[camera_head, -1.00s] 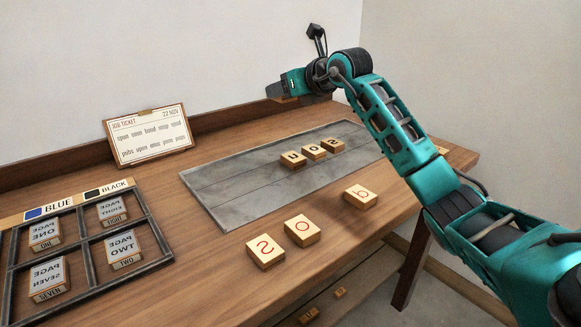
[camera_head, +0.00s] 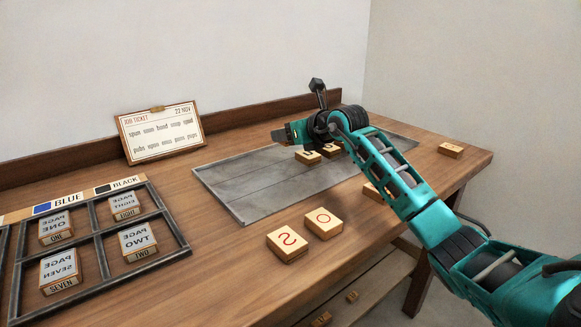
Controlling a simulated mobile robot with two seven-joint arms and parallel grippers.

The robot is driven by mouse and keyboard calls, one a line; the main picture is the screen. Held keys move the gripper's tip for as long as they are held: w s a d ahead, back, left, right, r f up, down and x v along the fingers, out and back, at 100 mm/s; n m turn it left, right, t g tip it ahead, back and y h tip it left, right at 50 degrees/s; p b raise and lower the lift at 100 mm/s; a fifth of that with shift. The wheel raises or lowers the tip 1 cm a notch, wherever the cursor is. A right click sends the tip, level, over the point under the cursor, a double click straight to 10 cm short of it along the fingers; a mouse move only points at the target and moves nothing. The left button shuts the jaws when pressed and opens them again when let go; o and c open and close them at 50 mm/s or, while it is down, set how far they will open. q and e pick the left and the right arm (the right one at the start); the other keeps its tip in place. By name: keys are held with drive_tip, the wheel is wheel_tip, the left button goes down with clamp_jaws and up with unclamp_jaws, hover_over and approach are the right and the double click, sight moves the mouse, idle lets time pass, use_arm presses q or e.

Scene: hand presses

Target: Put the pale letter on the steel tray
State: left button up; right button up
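The steel tray (camera_head: 240,205) is a flat grey plate on the wooden bench. Two letter blocks, one at its front (camera_head: 308,157) and one beside it (camera_head: 330,149), show on it, partly covered by my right arm. Loose wooden blocks with red letters, an S block (camera_head: 288,244) and an O block (camera_head: 323,223), lie in front of the tray. Another block (camera_head: 371,191) is mostly hidden behind my arm. I cannot tell which letter is the pale one. My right gripper (camera_head: 287,133) is above the tray's back part; its fingers are too small to read. My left gripper is out of view.
A dark divided rack (camera_head: 98,258) with several page blocks stands at the left, under blue and black labels. A job ticket (camera_head: 160,133) leans at the back rail. A plain-looking block (camera_head: 451,150) lies at the far right. More small blocks sit on a lower shelf (camera_head: 365,285).

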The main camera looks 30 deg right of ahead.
sight(289, 171)
wheel_tip(289, 171, down, 2)
drive_tip(key=shift+f, duration=0.7)
wheel_tip(289, 171, down, 4)
drive_tip(key=shift+f+b, duration=0.1)
drive_tip(key=shift+b, duration=0.7)
drive_tip(key=shift+f, duration=0.25)
drive_tip(key=o, duration=1)
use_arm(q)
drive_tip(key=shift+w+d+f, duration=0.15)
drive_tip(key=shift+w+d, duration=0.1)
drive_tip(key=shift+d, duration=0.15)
use_arm(e)
drive_tip(key=shift+r, duration=0.1)
